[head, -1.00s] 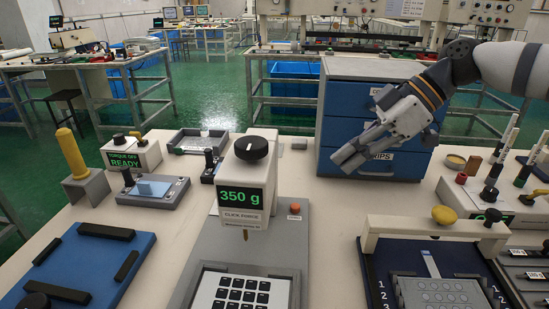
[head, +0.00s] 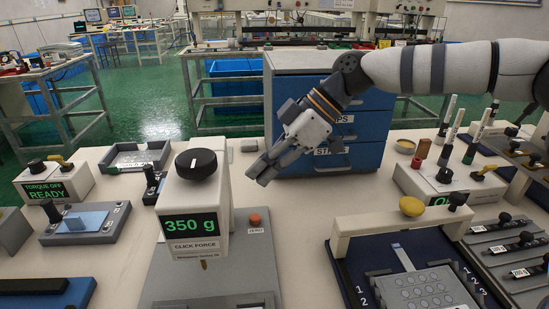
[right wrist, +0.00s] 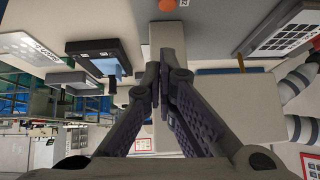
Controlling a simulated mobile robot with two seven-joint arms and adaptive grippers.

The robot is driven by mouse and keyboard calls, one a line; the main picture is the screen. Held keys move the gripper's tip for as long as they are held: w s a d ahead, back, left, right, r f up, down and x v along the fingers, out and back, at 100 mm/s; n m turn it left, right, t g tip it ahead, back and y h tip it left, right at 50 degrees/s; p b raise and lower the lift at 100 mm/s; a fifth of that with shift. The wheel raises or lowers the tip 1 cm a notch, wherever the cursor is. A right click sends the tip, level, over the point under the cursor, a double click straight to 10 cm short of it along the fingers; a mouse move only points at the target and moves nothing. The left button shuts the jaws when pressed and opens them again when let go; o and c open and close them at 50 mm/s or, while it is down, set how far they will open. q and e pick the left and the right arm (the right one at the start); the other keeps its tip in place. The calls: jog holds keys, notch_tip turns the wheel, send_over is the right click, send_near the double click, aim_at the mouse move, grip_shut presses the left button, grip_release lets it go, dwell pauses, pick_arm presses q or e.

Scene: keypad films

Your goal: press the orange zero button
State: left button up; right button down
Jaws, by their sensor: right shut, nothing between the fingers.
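The orange zero button (head: 254,219) is a small round knob on the grey base plate of the click-force tester (head: 197,215), to the right of its 350 g display. A ZERO label sits just in front of it. In the right wrist view the orange button (right wrist: 167,5) shows at the top edge. My right gripper (head: 262,176) is shut and empty. In the head view its fingertips appear above and slightly right of the button, apart from it. In the right wrist view the shut fingertips (right wrist: 160,76) lie below the button. My left gripper is out of view.
The tester's tall head with a black knob (head: 196,163) stands close left of my right gripper. A blue drawer cabinet (head: 330,130) is behind it. A fixture with a cream bridge (head: 385,222) stands at the right. Bare tabletop (head: 297,215) lies between tester and fixture.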

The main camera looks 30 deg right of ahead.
aim_at(255, 219)
jog(key=x, duration=0.4)
jog(key=shift+s+d+f, duration=0.1)
jog(key=shift+d+f, duration=0.05)
jog(key=shift+f, duration=0.05)
notch_tip(255, 219, down, 2)
jog(key=shift+s+d+f+b, duration=0.1)
jog(key=shift+d+b, duration=0.05)
jog(key=shift+b, duration=0.15)
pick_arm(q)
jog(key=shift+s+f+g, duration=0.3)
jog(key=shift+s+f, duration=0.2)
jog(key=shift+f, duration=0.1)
pick_arm(e)
jog(key=shift+f, duration=0.4)
